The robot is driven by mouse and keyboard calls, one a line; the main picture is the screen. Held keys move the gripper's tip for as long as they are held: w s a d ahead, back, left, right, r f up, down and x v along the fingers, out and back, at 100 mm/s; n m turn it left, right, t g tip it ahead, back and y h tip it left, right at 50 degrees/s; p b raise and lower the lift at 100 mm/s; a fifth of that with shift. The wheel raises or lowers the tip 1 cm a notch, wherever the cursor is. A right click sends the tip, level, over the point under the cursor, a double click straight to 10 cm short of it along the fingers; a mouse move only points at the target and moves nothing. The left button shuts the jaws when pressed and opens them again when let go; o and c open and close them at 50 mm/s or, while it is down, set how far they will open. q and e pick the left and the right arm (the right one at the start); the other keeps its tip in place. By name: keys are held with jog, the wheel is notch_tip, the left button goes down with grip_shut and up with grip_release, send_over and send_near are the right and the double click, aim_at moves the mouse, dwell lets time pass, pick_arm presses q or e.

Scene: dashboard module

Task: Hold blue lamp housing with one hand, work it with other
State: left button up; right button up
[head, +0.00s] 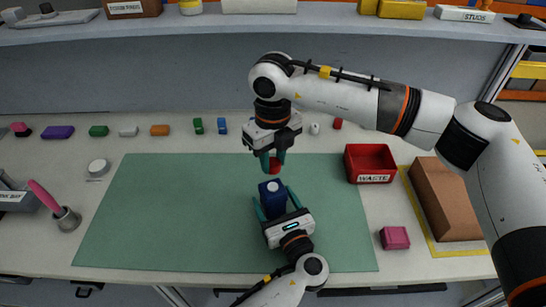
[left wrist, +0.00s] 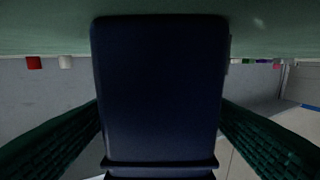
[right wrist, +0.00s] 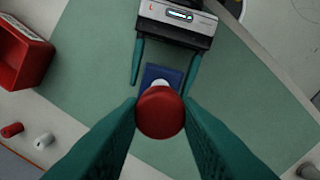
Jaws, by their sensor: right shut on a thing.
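The blue lamp housing (head: 272,198) stands upright on the green mat, and it fills the middle of the left wrist view (left wrist: 160,90). My left gripper (head: 272,203) is open, with one finger on each side of the housing; they do not look closed on it. My right gripper (head: 275,160) points down above the housing, shut on a round red part (right wrist: 160,112). The red part is over the housing and hides some of its top in the right wrist view. A white round spot (right wrist: 160,84) shows on the housing's top beside it.
A red waste bin (head: 370,162) stands right of the mat (head: 150,215). Several small coloured parts line the back of the table. A pink block (head: 394,238) and a brown box (head: 445,200) are at the right, a pink-handled tool in a cup (head: 67,217) at the left. The mat's left half is clear.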

pick_arm(q)
jog(key=v, duration=0.7)
jog(key=shift+s+d, duration=0.1)
jog(key=shift+s, duration=0.15)
pick_arm(e)
jog(key=shift+s+f, duration=0.1)
